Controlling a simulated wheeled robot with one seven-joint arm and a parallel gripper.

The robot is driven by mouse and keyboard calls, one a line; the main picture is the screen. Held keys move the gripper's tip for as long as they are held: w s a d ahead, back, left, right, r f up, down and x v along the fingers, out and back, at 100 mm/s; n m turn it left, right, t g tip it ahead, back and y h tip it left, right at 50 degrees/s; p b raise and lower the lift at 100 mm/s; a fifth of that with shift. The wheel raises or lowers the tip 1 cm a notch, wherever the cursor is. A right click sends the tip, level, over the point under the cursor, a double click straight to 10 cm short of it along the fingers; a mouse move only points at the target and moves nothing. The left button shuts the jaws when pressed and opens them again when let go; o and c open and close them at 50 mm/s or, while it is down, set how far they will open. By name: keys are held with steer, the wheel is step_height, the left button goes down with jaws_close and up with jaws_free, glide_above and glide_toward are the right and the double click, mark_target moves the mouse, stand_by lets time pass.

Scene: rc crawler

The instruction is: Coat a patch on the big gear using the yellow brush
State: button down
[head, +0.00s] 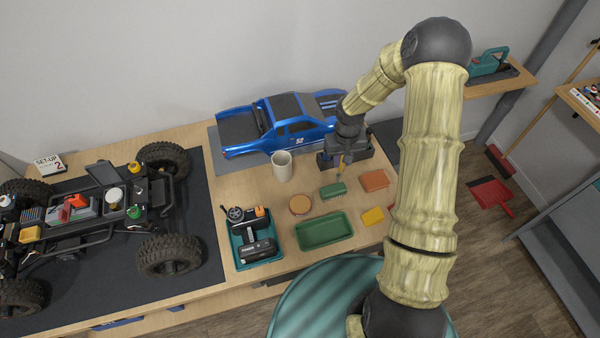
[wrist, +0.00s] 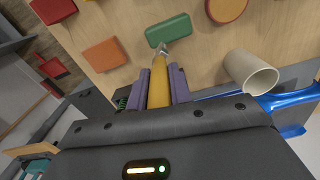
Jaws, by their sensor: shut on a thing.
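My gripper (head: 345,150) is shut on the yellow brush (head: 341,165) above the bench's right part. In the wrist view the brush's yellow handle (wrist: 158,88) sits between both fingers, with its metal end pointing toward a green block (wrist: 168,30). I cannot tell whether the brush end touches anything. A dark, round, spoked part (head: 235,213) lies in the teal tray (head: 236,262); it may be the big gear, but it is too small to be sure. No gear can be made out in the wrist view.
A cream cup (head: 282,170) stands left of my gripper. Nearby are a round orange piece (head: 300,204), an orange block (head: 375,180), a yellow block (head: 372,216) and an empty-looking green tray (head: 325,230). A blue truck body (head: 290,135) stands behind; the crawler chassis (head: 100,215) is left.

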steer(key=s+a+r+n+b, duration=0.1)
steer(key=s+a+n, duration=0.2)
steer(key=n, duration=1.1)
steer(key=s+a+r+n, duration=0.1)
steer(key=s+a+n, duration=0.2)
steer(key=a+n, duration=0.6)
steer(key=n, duration=0.5)
steer(key=shift+a+r+n+b, duration=0.15)
steer(key=shift+a+n+b, duration=0.15)
steer(key=shift+a+b, duration=0.1)
steer(key=shift+s, duration=0.1)
step_height(320, 180, down, 6)
steer(key=b, duration=0.5)
steer(key=shift+b, duration=0.35)
steer(key=shift+s+f, duration=0.1)
steer(key=shift+f, duration=0.5)
stand_by(1.0)
step_height(320, 180, up, 7)
steer(key=p, duration=0.6)
steer(key=shift+p, duration=0.35)
